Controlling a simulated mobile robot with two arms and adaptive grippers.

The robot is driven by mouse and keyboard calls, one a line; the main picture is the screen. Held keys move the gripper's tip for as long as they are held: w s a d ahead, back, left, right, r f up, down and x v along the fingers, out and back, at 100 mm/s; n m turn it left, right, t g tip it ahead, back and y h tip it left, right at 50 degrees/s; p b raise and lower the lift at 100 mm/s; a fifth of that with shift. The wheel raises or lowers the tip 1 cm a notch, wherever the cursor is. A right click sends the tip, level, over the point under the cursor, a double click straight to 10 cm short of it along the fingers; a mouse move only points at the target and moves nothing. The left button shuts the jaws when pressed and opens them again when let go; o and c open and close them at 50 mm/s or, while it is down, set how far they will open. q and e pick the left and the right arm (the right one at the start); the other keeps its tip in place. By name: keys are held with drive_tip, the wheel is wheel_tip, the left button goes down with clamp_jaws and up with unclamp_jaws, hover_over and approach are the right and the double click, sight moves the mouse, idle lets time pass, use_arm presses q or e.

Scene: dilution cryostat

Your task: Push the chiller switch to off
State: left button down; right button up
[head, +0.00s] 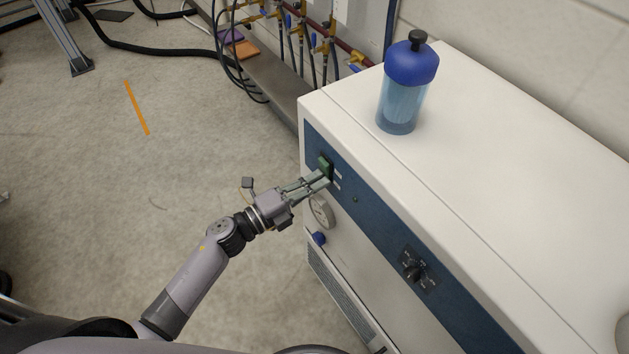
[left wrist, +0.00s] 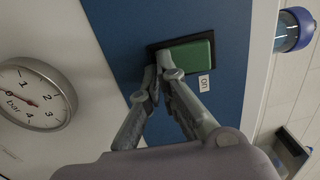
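The chiller (head: 480,160) is a white cabinet with a blue front band. Its switch (head: 324,164) is a green rocker in a dark frame, near the band's left end. In the left wrist view the green switch (left wrist: 190,55) has a white label reading "ON" (left wrist: 204,83) beside it. My left gripper (head: 325,178) reaches the panel from the left, its fingertips together and empty. In the left wrist view the fingertips (left wrist: 162,72) overlap one end of the switch frame and hide part of it. I cannot tell whether they touch it. My right gripper is not in view.
A pressure gauge (head: 321,212) and a blue knob (head: 319,239) sit below the switch. A black rotary control (head: 418,269) is farther right on the band. A blue-capped bottle (head: 405,85) stands on the chiller top. Hoses and pipes (head: 300,35) run behind. Floor at left is mostly clear.

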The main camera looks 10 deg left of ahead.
use_arm(q)
drive_tip(key=v, duration=0.8)
